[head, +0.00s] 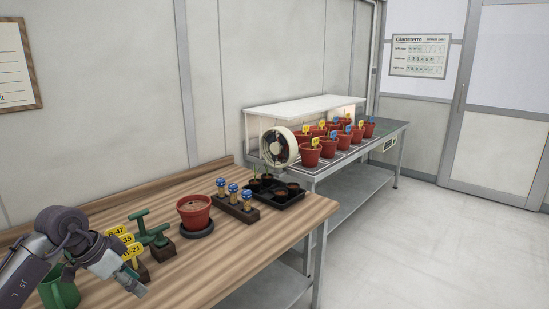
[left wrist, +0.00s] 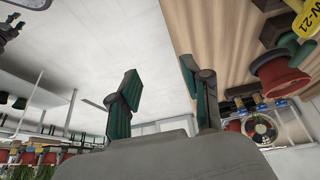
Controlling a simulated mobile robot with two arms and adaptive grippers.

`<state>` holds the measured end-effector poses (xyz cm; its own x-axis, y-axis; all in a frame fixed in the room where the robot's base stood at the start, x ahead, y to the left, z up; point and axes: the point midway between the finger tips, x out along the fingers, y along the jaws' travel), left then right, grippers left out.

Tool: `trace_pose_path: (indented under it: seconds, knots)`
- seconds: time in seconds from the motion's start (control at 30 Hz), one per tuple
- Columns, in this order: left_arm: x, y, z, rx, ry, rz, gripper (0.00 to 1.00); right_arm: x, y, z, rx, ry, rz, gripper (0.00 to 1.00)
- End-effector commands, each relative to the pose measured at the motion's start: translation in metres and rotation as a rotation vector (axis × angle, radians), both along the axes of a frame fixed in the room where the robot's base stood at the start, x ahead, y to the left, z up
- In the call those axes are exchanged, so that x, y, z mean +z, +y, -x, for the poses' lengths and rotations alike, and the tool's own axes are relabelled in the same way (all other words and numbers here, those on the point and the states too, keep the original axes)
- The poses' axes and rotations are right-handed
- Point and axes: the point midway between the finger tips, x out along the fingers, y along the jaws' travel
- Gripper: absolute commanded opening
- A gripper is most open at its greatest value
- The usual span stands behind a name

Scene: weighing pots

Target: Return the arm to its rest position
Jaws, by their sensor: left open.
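My left arm comes in from the left in the head view, over the front left part of the wooden table (head: 255,222). Its gripper (head: 136,288) hangs near the table's front edge, in front of the yellow number tags (head: 119,242). In the left wrist view the two fingers of the gripper (left wrist: 160,82) stand apart with green pads and nothing between them. The gripper is open and empty. My right gripper is in neither view.
A terracotta pot (head: 194,212) stands on a dark round base, with green tools (head: 150,235) beside it. A green can (head: 60,291) is close to my arm. A black tray (head: 275,192) is farther back. Several tagged pots (head: 310,156) and a fan (head: 279,147) stand on the far bench.

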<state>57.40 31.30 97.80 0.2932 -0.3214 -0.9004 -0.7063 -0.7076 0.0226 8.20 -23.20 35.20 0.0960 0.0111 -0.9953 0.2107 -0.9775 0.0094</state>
Motion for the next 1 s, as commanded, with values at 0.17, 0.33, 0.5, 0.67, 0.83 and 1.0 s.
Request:
trace_pose_path:
  seconds: [0.17, 0.33, 0.5, 0.67, 0.83, 1.0]
  knots:
    - [-0.021, -0.023, -0.003, -0.098, -0.018, 0.099, 0.48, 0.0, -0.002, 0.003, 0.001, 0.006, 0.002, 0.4]
    - [-0.045, -0.053, -0.006, -0.206, -0.068, 0.241, 0.48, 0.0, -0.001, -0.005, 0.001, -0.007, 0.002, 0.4]
    - [-0.074, -0.087, -0.01, -0.29, -0.173, 0.435, 0.48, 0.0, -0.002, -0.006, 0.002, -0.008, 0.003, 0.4]
    - [-0.117, -0.115, -0.016, -0.267, -0.352, 0.647, 0.48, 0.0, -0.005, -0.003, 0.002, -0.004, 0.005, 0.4]
    - [-0.213, -0.11, -0.017, 0.015, -0.598, 0.731, 0.48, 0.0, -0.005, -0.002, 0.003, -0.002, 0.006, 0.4]
    - [-0.33, -0.076, 0.021, 0.325, -0.644, 0.547, 0.48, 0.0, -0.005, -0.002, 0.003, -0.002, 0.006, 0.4]
